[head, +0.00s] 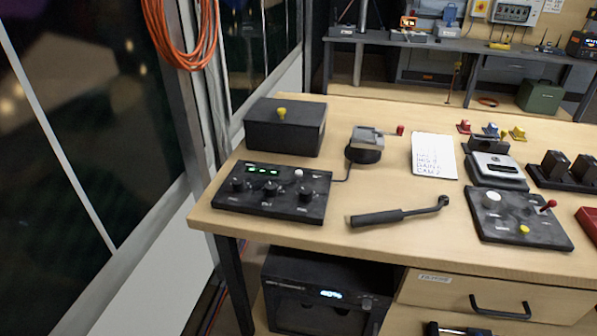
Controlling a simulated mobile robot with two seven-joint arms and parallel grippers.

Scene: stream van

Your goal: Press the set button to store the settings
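A black control panel (285,208) lies at the left front of the wooden table. It has green lit indicators (262,170), several black knobs and one small white button (298,173) near its top right. A second dark panel (550,240) at the right front has a large pale knob (491,199), a yellow button (524,229) and a red-tipped lever (549,204). The labels are too small to read, so I cannot tell which button is marked set. Neither of my grippers is in view.
The table (385,265) also holds a black box with a yellow knob (285,132), a small device with a red handle (366,145), a written card (433,156) and a black handle (390,216). An orange cable (185,45) hangs at the upper left. A drawer (450,290) is below.

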